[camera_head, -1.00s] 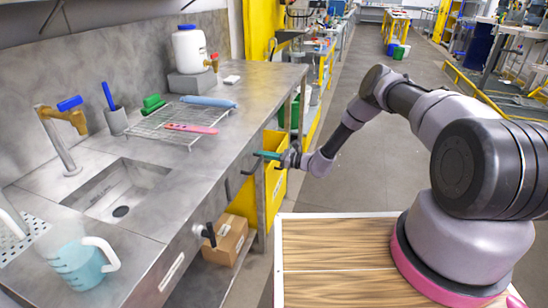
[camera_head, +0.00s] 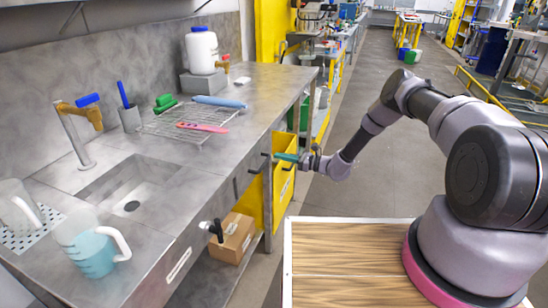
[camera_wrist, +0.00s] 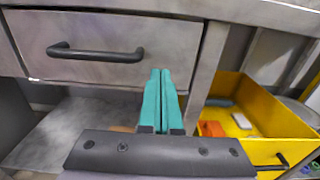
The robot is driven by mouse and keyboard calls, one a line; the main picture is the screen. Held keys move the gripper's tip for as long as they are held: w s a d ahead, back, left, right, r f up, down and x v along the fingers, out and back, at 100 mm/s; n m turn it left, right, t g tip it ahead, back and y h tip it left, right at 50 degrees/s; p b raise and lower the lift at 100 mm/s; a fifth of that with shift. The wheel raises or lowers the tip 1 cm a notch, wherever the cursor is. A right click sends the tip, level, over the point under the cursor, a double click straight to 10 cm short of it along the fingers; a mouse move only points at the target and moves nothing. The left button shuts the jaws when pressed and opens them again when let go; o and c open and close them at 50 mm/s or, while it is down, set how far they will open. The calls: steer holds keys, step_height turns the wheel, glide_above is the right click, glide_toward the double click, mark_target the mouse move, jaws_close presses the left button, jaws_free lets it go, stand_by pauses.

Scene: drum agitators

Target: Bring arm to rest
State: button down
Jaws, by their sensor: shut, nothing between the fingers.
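My gripper (camera_head: 283,156) has teal fingers and is at the front of the steel counter, close to its right end. The wrist view shows the two teal fingers (camera_wrist: 160,78) pressed together with nothing between them. They point at a closed steel drawer (camera_wrist: 100,38) with a black bar handle (camera_wrist: 95,54). The fingertips are below and right of the handle; I cannot tell whether they touch the drawer front. My arm (camera_head: 385,115) reaches out from the right, bent at the elbow.
A cardboard box (camera_head: 232,238) is on the lower shelf. The steel counter (camera_head: 190,165) holds a wire rack, a jug and a blue-liquid pitcher (camera_head: 92,250). The aisle floor (camera_head: 375,170) is clear.

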steer(key=v, duration=0.9)
steer(key=s+d+r+n+g+h, duration=0.1)
steer(key=s+r+n+g+h, duration=0.2)
steer(key=r, duration=0.8)
steer(key=s+d+r+n+g+h, duration=0.15)
steer(key=r+n, duration=0.35)
steer(key=r, duration=0.6)
steer(key=s+d+r+n+g+h, duration=0.2)
steer(key=s+r+n+h, duration=0.15)
steer(key=r, duration=0.75)
steer(key=s+d+r+n+t+h, duration=0.2)
steer(key=s+d+r, duration=0.4)
steer(key=s+r, duration=0.4)
steer(key=s+d+r+n+t+h, duration=0.3)
steer(key=s+d+r+t+h, duration=0.2)
steer(key=s+r, duration=0.5)
steer(key=s+d+t, duration=0.1)
steer(key=s+d, duration=0.1)
steer(key=s, duration=0.4)
steer(key=shift+n, duration=0.35)
steer(key=shift+r, duration=0.1)
